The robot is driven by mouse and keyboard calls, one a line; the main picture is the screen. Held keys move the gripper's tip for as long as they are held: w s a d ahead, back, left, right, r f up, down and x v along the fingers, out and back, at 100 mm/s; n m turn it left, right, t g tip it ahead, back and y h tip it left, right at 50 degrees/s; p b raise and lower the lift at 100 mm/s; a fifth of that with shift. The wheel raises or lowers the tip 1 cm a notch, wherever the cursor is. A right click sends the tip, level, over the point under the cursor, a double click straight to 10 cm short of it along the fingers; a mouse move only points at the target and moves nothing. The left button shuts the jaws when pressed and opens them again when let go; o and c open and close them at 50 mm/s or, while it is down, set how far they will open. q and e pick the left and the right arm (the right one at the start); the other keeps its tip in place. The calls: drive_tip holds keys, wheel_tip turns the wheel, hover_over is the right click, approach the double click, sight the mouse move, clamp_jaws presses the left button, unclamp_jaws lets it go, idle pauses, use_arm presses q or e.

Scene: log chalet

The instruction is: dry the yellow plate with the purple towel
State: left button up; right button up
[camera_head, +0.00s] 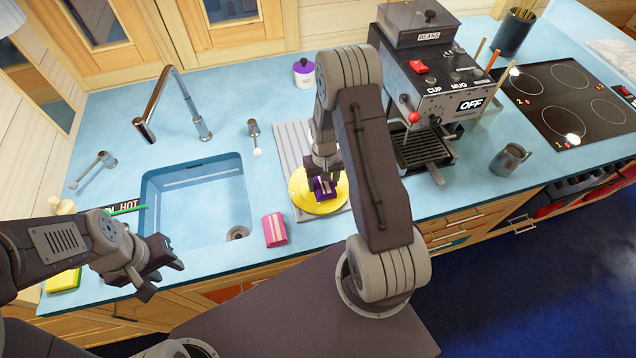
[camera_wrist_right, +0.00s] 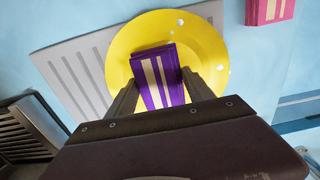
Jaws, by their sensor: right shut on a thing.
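The yellow plate (camera_head: 305,196) lies on the ribbed grey drainboard right of the sink. It also shows in the right wrist view (camera_wrist_right: 211,52), with several pale spots that look like water drops near its rim. My right gripper (camera_head: 324,184) is shut on the purple towel (camera_wrist_right: 157,74), a folded cloth with cream stripes, and holds it over the plate. I cannot tell whether the towel touches the plate. The towel also shows in the head view (camera_head: 325,189). My left gripper (camera_head: 162,268) is empty, its fingers apart, above the counter's front edge by the sink.
A pink towel (camera_head: 274,229) stands on the counter between sink and plate. The sink (camera_head: 200,200) and faucet (camera_head: 170,100) are left. A coffee machine (camera_head: 430,90), metal mug (camera_head: 510,158) and stove (camera_head: 570,100) are right. A purple-lidded jar (camera_head: 304,74) stands behind the drainboard (camera_wrist_right: 75,62).

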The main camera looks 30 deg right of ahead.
sight(299, 193)
drive_tip(key=shift+w+a, duration=0.25)
drive_tip(key=shift+a, duration=0.85)
drive_tip(key=shift+w+a, duration=0.25)
drive_tip(key=shift+a, duration=0.8)
